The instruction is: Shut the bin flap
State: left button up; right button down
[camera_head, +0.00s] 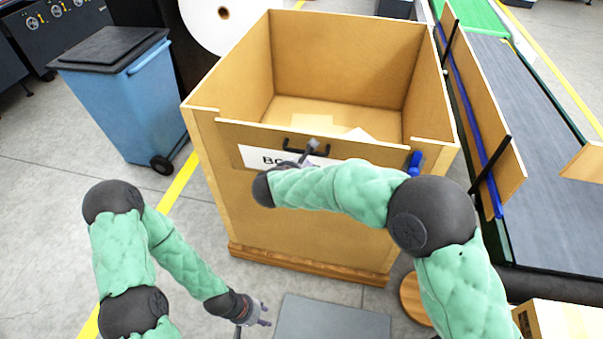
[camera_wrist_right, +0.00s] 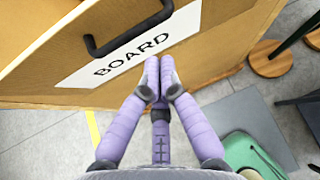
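The bin (camera_head: 293,222) is a large open-topped tan box on a wooden base, in the middle of the head view. Its front flap (camera_head: 228,135) carries a white BOARD label (camera_head: 257,157) and a black handle (camera_head: 321,153). The flap stands roughly upright across the front; I cannot tell whether it is fully flush. A blue piece (camera_head: 415,163) sits at its right end. My right gripper (camera_head: 310,150) is in front of the label, below the handle; in the right wrist view its fingertips (camera_wrist_right: 159,78) are together and empty. Contact with the flap is unclear. My left gripper (camera_head: 264,315) hangs low, fingers apart and empty.
A blue wheeled bin (camera_head: 130,100) with a dark lid stands at the left. A conveyor (camera_head: 545,150) with wooden side boards runs along the right. A grey plate (camera_head: 330,320) lies on the floor in front, near a round wooden piece (camera_head: 415,298).

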jog(key=s+a+f+t+b, duration=0.4)
jog(key=s+f+t+b, duration=0.15)
jog(key=b, duration=0.75)
send_near(307, 141)
jog(key=shift+w+d+f+t+y, duration=0.15)
jog(key=shift+w+d+f+t, duration=0.1)
jog(key=shift+w+f, duration=0.35)
jog(key=shift+w+d+f+t+y, duration=0.15)
jog(key=shift+w+d+f+t, duration=0.05)
jog(key=shift+w+f, duration=0.4)
jog(key=w, duration=0.1)
jog(key=w+r+g+p, duration=0.1)
jog(key=w+d, duration=0.1)
jog(key=shift+w+d+r, duration=0.1)
jog(key=shift+w+r, duration=0.1)
jog(key=shift+r, duration=0.15)
jog(key=shift+w+d+r+g+p, duration=0.1)
jog(key=shift+w+g+p, duration=0.3)
jog(key=shift+p, duration=0.1)
jog(key=shift+r, duration=0.1)
